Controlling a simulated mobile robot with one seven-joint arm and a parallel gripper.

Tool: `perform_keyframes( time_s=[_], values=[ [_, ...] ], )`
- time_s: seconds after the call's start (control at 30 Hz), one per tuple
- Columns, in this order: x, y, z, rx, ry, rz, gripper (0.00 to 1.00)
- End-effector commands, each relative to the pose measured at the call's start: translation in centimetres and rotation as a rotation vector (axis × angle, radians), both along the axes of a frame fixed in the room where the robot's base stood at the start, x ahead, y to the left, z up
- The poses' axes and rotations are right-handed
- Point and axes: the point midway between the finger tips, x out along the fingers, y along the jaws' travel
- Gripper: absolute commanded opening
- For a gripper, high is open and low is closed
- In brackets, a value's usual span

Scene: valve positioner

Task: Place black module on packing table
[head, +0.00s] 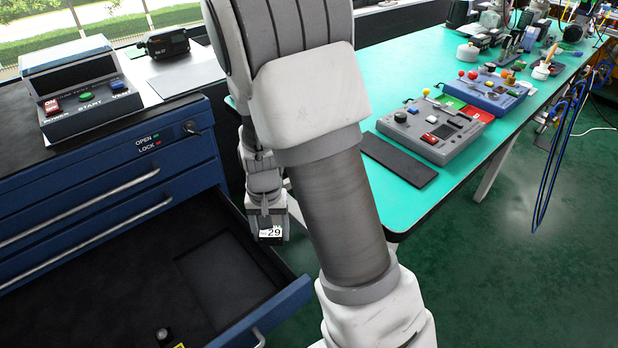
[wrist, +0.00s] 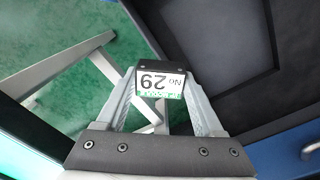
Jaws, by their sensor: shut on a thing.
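A small black module (head: 272,239) with a white label reading 29 hangs below my gripper (head: 267,212) in the head view. In the wrist view the module (wrist: 161,66) sits between the fingertips of my gripper (wrist: 163,92), and its label appears upside down. My gripper is shut on it and holds it in the air near the right edge of an open drawer. A turquoise-topped table (head: 405,75) stands to the right; I cannot tell whether it is the packing table. My arm hides part of its near left end.
The open drawer (head: 285,308) of a blue cabinet (head: 100,185) extends below, with a small black and yellow object (head: 165,338) inside. A grey control box (head: 430,128) and a dark flat pad (head: 398,160) lie on the turquoise table. Bare tabletop shows left of them.

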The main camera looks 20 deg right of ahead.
Motion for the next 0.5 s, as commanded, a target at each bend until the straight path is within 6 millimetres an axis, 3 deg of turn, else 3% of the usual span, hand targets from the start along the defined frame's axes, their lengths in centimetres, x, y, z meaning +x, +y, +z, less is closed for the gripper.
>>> perform_keyframes(
  time_s=[0.2,0.5],
  values=[
    [0.0,-0.8,1.9,-0.013,0.006,0.085,0.08],
    [-0.4,-1.4,3.0,-0.014,0.009,0.252,0.08]
  ],
)
